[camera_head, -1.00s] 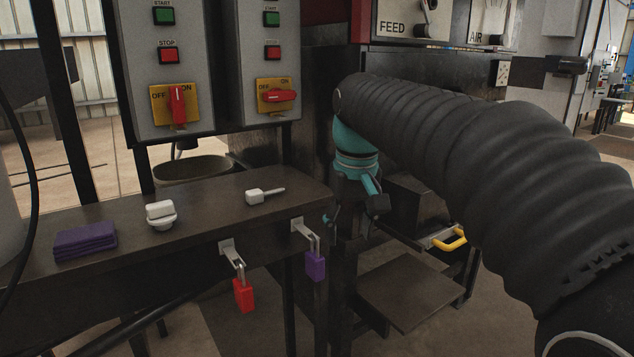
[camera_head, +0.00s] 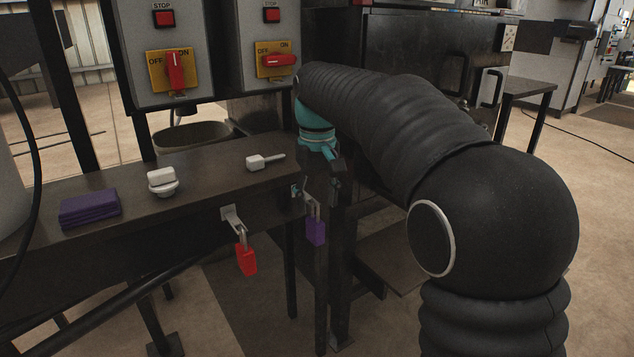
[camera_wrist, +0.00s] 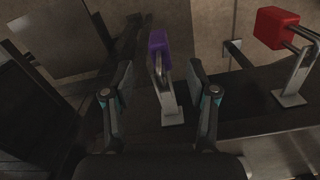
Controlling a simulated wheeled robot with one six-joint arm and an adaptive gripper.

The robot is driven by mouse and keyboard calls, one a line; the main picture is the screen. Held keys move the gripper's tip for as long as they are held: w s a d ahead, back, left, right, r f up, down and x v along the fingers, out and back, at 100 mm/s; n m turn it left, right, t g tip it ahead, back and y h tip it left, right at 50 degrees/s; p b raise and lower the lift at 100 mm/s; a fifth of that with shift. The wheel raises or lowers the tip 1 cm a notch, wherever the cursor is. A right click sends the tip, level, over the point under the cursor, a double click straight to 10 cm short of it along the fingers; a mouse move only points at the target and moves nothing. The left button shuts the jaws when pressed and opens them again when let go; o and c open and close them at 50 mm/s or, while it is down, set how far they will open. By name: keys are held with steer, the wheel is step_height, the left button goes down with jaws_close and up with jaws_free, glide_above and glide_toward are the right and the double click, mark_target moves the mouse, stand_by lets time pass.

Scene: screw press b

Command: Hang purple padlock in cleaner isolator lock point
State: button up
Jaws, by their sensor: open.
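The purple padlock (camera_head: 316,232) hangs by its shackle from a metal bracket on the front edge of the dark bench. My gripper (camera_head: 316,190) is open just above it. In the wrist view the purple padlock (camera_wrist: 158,42) and its shackle lie between the open fingers of my gripper (camera_wrist: 158,80), with gaps on both sides. Two isolators with yellow plates are on the grey boxes. The left isolator (camera_head: 174,72) has its red handle upright; the right isolator (camera_head: 277,60) has its handle level. I cannot read which is the cleaner's.
A red padlock (camera_head: 246,260) hangs from a bracket to the left; it also shows in the wrist view (camera_wrist: 272,27). On the bench (camera_head: 215,172) lie purple cloths (camera_head: 90,208), a white knobbed object (camera_head: 162,182) and a white-handled tool (camera_head: 262,161). A dark cabinet stands behind my arm.

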mark_target(317, 222)
steer(key=shift+f+b, duration=0.45)
steer(key=shift+f, duration=2.75)
jaws_close()
steer(key=shift+c, duration=0.3)
jaws_free()
steer(key=shift+r, duration=0.1)
